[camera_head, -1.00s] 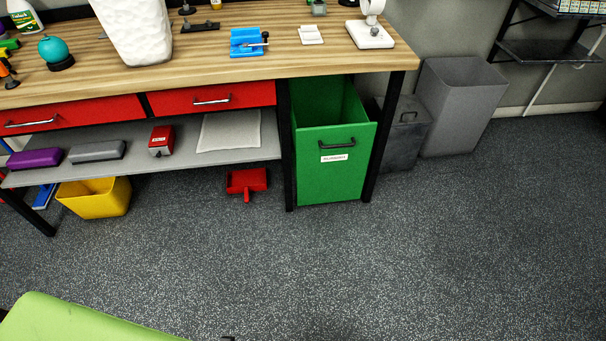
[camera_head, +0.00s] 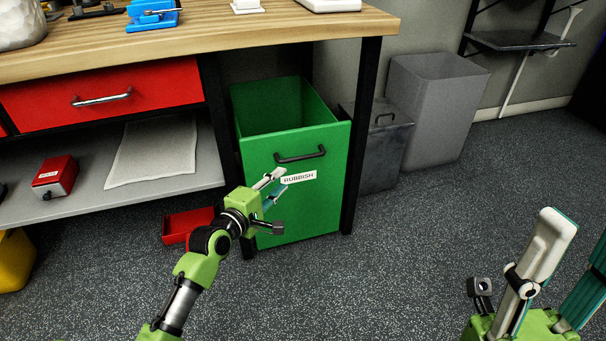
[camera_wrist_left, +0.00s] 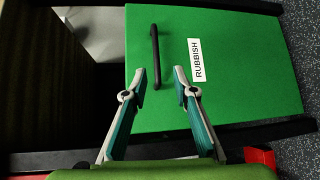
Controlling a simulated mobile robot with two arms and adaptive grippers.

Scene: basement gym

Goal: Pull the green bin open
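The green bin (camera_head: 260,170) stands under the right end of the workbench, tilted out a little at the top so its open inside shows. Its front has a black bar handle (camera_head: 300,155) and a white RUBBISH label (camera_head: 299,180). My left gripper (camera_head: 277,180) is in front of the bin, just below and left of the handle. In the left wrist view its fingers (camera_wrist_left: 158,82) are spread apart and empty, with the handle (camera_wrist_left: 155,57) ahead and the label (camera_wrist_left: 196,60) to the right. My right gripper (camera_head: 567,250) is at the lower right, fingers apart, nothing between them.
The workbench's black leg (camera_head: 362,130) stands right beside the bin. A dark lidded bin (camera_head: 385,150) and a grey bin (camera_head: 435,110) stand further right. The floor in front is clear.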

